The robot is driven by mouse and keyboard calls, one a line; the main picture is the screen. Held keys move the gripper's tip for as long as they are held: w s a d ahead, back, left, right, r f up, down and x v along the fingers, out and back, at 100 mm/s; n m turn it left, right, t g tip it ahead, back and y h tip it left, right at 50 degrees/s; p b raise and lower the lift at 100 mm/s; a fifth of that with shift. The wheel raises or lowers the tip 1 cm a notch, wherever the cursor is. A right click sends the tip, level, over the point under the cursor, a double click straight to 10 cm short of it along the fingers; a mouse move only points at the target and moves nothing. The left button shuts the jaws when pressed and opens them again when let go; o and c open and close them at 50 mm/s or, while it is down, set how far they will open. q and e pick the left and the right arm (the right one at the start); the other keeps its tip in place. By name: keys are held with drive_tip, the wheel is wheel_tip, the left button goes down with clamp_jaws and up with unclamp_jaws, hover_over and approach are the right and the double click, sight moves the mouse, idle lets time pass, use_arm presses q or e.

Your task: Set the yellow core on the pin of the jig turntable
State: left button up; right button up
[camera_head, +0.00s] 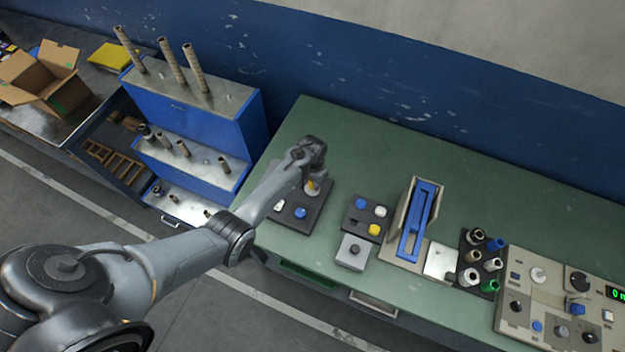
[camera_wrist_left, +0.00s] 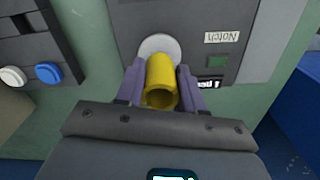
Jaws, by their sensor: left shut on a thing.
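The yellow core (camera_wrist_left: 159,84) is a short hollow tube, held between the purple fingers of my left gripper (camera_wrist_left: 160,90) in the left wrist view. In the head view the gripper (camera_head: 313,182) is over the dark jig base (camera_head: 291,220) on the green bench, and a bit of the yellow core (camera_head: 311,188) shows below it. The round pale turntable (camera_wrist_left: 148,44) lies just beyond the core's far end in the wrist view. The pin is hidden, and I cannot tell whether the core touches the turntable.
Right of the jig are a dark button box (camera_head: 355,221), a grey box (camera_head: 350,256), a blue-handled device (camera_head: 414,222), a dark rack (camera_head: 465,240) of several cores and a control panel (camera_head: 513,283). A blue shelf (camera_head: 222,127) stands left. The bench (camera_head: 350,145) behind the jig is clear.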

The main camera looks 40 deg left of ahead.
use_arm(q)
drive_tip(key=shift+f, duration=0.25)
drive_tip(key=shift+f+b, duration=0.5)
drive_tip(key=shift+b, duration=0.05)
drive_tip(key=shift+f, duration=0.2)
drive_tip(key=shift+f, duration=0.1)
idle(0.5)
drive_tip(key=o, duration=1.6)
